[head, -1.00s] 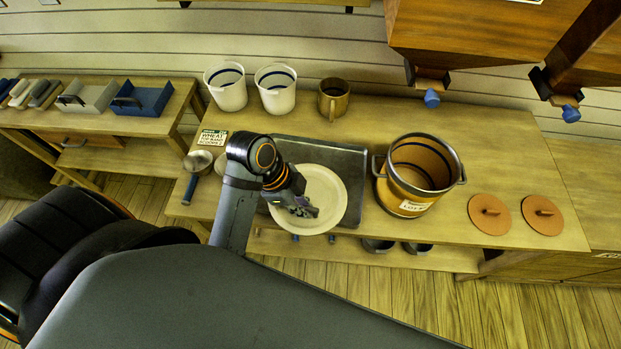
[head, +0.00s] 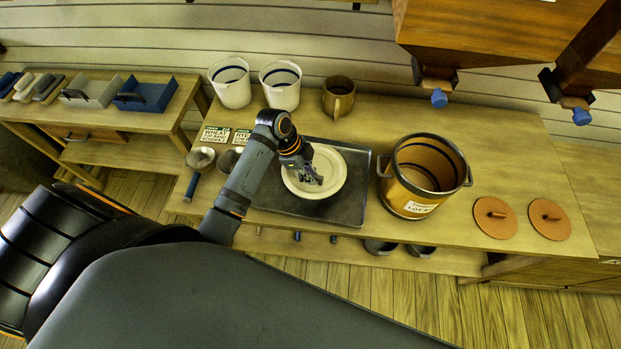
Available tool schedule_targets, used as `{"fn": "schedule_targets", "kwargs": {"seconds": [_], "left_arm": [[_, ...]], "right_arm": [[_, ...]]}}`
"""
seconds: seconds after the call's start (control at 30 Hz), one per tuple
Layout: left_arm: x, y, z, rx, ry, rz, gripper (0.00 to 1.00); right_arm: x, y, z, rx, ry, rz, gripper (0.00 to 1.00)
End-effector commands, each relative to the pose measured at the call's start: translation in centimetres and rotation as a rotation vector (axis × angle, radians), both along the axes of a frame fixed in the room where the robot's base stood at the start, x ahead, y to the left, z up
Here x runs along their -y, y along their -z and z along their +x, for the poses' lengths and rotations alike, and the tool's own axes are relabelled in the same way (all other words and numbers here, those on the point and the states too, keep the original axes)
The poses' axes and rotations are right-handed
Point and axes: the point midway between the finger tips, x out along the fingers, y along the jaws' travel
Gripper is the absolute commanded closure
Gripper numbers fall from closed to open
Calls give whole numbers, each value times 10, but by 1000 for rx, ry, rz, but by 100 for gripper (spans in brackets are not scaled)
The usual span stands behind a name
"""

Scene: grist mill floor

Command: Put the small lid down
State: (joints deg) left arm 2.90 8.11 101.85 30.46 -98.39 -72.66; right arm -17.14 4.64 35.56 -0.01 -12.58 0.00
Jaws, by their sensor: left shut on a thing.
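A round cream lid (head: 334,187) is over the dark metal tray (head: 353,208) on the workbench. My left gripper (head: 312,177) comes down over its middle and is shut on it; the fingers hide the grasped part. The lid looks level and close to the tray, but I cannot tell whether it touches it. Two round terracotta lids with bar handles, one on the left (head: 488,224) and one on the right (head: 543,226), lie flat at the bench's right end. My right gripper is not in view.
A two-handled wooden tub (head: 408,194) stands right of the tray. Two white buckets (head: 231,90) (head: 279,92) and a brass mug (head: 337,105) stand behind. Scoops (head: 199,161) and cards (head: 214,134) lie left. Wooden hoppers (head: 480,35) overhang the back right. Bench between tub and terracotta lids is clear.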

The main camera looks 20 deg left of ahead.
Motion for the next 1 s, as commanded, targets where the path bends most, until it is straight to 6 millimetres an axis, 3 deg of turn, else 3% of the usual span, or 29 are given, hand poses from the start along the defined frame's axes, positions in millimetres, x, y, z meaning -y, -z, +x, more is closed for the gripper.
{"fn": "schedule_targets", "kwargs": {"seconds": [0.23, 0.53, 0.57, 0.73, 1.0], "left_arm": [[-1, 31, 3, -3, -1, 0, 100], [-1, 36, 3, -1, -1, 1, 100], [-1, 37, 3, -1, -1, 1, 89], [-1, 36, 3, -1, -1, 1, 67], [-1, 35, 3, -1, -1, 1, 67]], "right_arm": [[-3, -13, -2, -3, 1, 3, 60], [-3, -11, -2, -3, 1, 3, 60], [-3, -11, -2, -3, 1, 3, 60], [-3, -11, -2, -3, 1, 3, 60], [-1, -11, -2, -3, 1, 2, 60]]}}
